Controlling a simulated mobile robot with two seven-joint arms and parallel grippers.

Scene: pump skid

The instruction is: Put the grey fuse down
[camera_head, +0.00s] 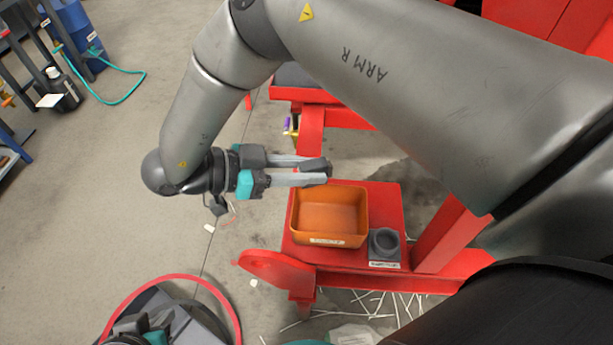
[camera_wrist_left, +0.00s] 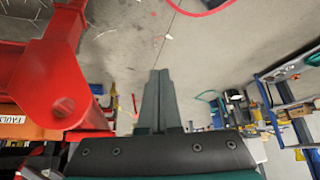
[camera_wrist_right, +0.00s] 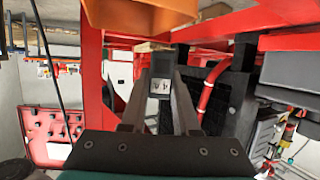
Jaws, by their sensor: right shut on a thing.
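The grey fuse (camera_wrist_right: 161,88) is between the fingertips of my right gripper (camera_wrist_right: 160,80), which is shut on it; a pale label with "4 A" shows on it. In the head view my right gripper (camera_head: 318,171) is level, its fingertips near the upper edge of the orange bin (camera_head: 330,241). The fuse is hard to make out there. A dark grey round-holed holder (camera_head: 385,244) stands right of the bin, with a label in front. My left gripper (camera_wrist_left: 158,80) is shut, with nothing seen between its fingers.
The bin and holder stand on a red plate (camera_head: 392,205) of the red skid frame. The bin's visible inside looks empty. A red beam (camera_head: 450,235) rises on the right. Pale sticks (camera_head: 390,303) lie on the floor below. A blue container and green hose (camera_head: 125,98) are at the upper left.

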